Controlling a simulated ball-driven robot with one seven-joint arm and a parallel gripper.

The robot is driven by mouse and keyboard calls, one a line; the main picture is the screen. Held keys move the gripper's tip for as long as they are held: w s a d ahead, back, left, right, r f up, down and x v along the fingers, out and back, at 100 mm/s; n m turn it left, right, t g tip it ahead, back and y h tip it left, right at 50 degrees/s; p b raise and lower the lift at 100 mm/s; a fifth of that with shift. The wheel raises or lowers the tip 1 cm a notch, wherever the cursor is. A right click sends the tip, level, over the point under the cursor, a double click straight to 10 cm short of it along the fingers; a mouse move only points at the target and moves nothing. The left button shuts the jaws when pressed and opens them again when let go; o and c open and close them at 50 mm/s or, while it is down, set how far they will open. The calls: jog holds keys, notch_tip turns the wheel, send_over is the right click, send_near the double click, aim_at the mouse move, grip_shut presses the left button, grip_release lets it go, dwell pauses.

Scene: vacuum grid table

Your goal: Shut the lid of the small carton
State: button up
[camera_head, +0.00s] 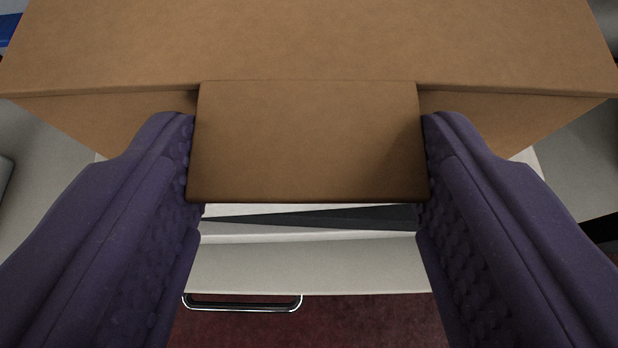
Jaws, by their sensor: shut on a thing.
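The small brown carton (490,112) stands at the top of the view. Its lid (310,40) spans the upper part, and a tab (305,145) sticks out from the lid's near edge toward me. My gripper (308,200) has two purple, bumpy fingers, one on each side of the tab. They touch its left and right edges and are shut on it. The lid looks level, with its edge close along the top of the carton's front wall. The back of the carton and its inside are hidden.
Under the tab is a pale surface (300,262) with a dark strip (340,217). A metal handle (243,307) sits at its near edge, above a dark red floor (330,325). Something blue (10,28) shows at the far left, and a dark thing (603,230) at the right edge.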

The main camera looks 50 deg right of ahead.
jog(key=shift+s+a+f, duration=0.15)
jog(key=shift+a+f, duration=0.05)
jog(key=shift+f, duration=0.6)
jog(key=o, duration=1.5)
jog(key=shift+d+f, duration=0.1)
jog(key=shift+d, duration=0.05)
jog(key=shift+r, duration=0.4)
jog(key=p+v, duration=0.3)
jog(key=v, duration=0.4)
jog(key=shift+a+r, duration=0.1)
jog(key=shift+a, duration=0.2)
